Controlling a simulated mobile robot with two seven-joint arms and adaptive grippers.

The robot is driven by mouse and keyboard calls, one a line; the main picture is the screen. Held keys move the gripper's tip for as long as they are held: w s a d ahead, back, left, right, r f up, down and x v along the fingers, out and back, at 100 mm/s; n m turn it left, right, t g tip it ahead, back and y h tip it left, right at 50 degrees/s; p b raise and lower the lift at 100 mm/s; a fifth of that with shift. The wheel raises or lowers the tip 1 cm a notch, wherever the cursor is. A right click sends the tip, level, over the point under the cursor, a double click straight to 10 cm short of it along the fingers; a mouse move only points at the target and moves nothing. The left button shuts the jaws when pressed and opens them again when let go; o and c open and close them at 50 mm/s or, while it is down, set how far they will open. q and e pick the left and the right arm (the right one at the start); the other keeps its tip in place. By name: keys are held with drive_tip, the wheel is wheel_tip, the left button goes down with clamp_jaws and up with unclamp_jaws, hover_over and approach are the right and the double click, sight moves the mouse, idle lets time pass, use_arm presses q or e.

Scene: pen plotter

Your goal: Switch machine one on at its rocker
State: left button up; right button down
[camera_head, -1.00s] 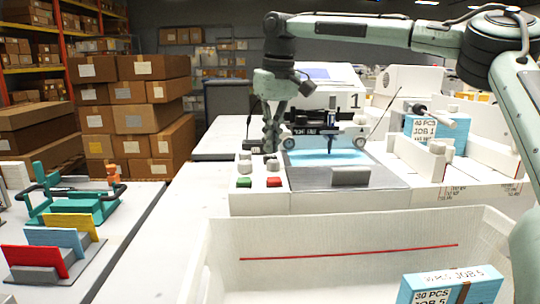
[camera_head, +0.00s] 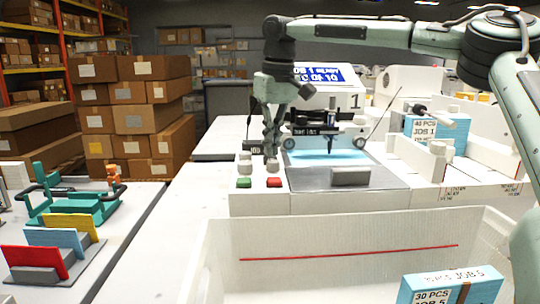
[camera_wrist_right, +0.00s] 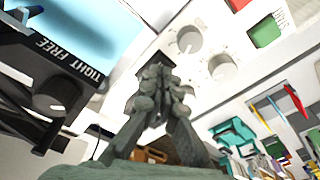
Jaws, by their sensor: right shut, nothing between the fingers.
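Machine one (camera_head: 320,176) is a white pen plotter with a "1" on its raised back panel. Its display (camera_head: 322,75) is lit blue with white text. My right gripper (camera_head: 271,152) is shut and empty, pointing down at the left rear of the control panel, behind the knobs. In the right wrist view its closed fingertips (camera_wrist_right: 158,72) are at a dark patch on the white panel beside the knobs. The rocker is not clearly visible; the fingers cover that spot, and I cannot tell whether they touch it. My left gripper is out of view.
A green button (camera_head: 244,183) and a red button (camera_head: 274,183) sit at the panel's front. The pen carriage (camera_head: 325,131) is close to the right of my fingers. A white bin (camera_head: 350,240) holding a blue box (camera_head: 450,287) stands in front.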

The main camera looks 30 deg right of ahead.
drive_tip(key=shift+r, duration=3.2)
